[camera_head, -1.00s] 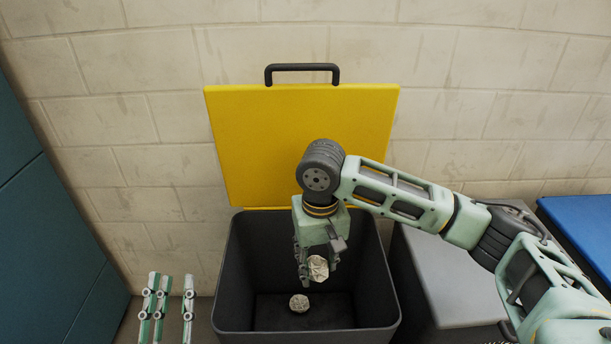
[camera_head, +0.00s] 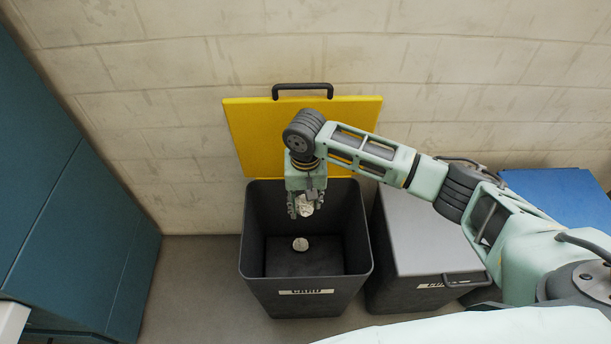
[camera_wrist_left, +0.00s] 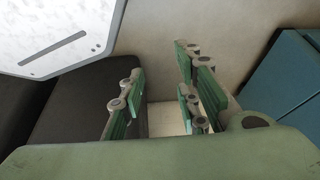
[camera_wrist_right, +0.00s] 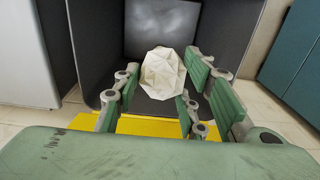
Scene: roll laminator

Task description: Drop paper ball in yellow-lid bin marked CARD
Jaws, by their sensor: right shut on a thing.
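The bin marked CARD (camera_head: 306,293) is dark grey, with its yellow lid (camera_head: 245,125) swung up against the wall. My right gripper (camera_head: 306,212) is shut on a crumpled whitish paper ball (camera_head: 307,204) above the bin's opening. In the right wrist view the ball (camera_wrist_right: 162,73) shows between the fingers (camera_wrist_right: 155,100), with the dark bin inside beyond it. My left gripper (camera_wrist_left: 160,95) is open and empty in the left wrist view and out of the head view.
A second dark bin with a closed grey lid (camera_head: 430,235) stands to the right; its label is partly unreadable. A blue-topped thing (camera_head: 560,195) is beyond it. A teal cabinet (camera_head: 80,200) stands at the left. The floor (camera_head: 200,290) between cabinet and CARD bin is clear.

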